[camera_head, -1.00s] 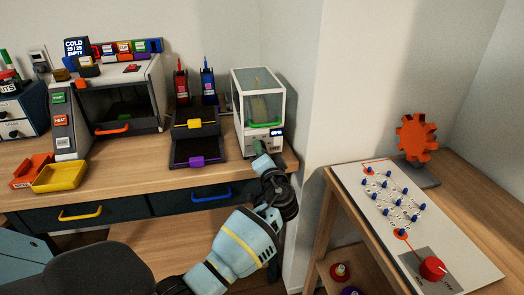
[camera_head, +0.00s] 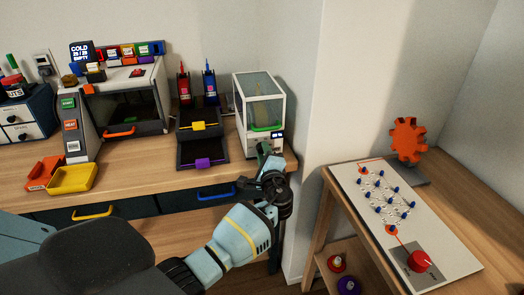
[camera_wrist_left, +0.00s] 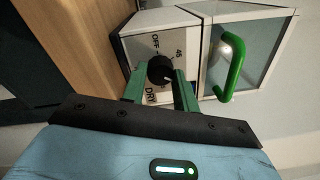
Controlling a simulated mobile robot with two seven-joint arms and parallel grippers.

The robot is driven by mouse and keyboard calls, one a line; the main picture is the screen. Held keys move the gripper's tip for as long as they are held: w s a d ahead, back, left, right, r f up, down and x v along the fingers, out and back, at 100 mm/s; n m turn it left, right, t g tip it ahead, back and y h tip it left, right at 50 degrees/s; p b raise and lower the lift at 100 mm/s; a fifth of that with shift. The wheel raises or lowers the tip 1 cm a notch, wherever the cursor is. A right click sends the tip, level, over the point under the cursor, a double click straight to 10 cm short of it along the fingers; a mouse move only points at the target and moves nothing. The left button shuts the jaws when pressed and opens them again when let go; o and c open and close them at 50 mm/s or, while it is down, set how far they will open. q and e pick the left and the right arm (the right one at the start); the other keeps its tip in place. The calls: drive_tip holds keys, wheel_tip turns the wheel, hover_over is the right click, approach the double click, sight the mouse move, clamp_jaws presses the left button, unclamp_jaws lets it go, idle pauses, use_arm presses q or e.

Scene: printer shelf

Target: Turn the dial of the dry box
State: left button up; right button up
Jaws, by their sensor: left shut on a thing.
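The dry box (camera_head: 262,100) is a white-framed case with clear panels and a green handle, at the right end of the wooden desk. It also shows in the left wrist view, with its green handle (camera_wrist_left: 233,68). Its black dial (camera_wrist_left: 160,70) sits on the white front panel, with the markings OFF, 45 and DRY around it. My left gripper (camera_head: 263,150) is at the box's lower front. In the left wrist view its green fingers (camera_wrist_left: 157,86) are on both sides of the dial, shut on it. The dial is hidden in the head view. My right gripper is not seen.
Left of the box stand two dark trays (camera_head: 203,150) with yellow and purple handles. A grey oven-like machine (camera_head: 125,105) and a yellow bin (camera_head: 72,180) are further left. A side table holds a white board (camera_head: 385,200) and an orange gear (camera_head: 408,140).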

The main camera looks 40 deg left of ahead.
use_arm(q)
drive_tip(key=m+p, duration=0.1)
drive_tip(key=m, duration=0.2)
drive_tip(key=m+p, duration=0.1)
drive_tip(key=m, duration=0.1)
drive_tip(key=shift+r+m+p, duration=0.3)
drive_tip(key=shift+r+m, duration=0.1)
drive_tip(key=m+p, duration=0.1)
drive_tip(key=m, duration=0.3)
drive_tip(key=shift+h+p, duration=0.3)
drive_tip(key=shift+h, duration=0.1)
drive_tip(key=shift+f+m+p, duration=0.2)
drive_tip(key=shift+m+p, duration=0.1)
drive_tip(key=shift+m, duration=0.5)
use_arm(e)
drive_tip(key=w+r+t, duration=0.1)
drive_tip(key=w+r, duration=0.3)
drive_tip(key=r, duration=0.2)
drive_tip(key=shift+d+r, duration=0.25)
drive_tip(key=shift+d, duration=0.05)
use_arm(q)
drive_tip(key=shift+f, duration=0.1)
drive_tip(key=o, duration=1)
drive_tip(key=shift+c, duration=0.2)
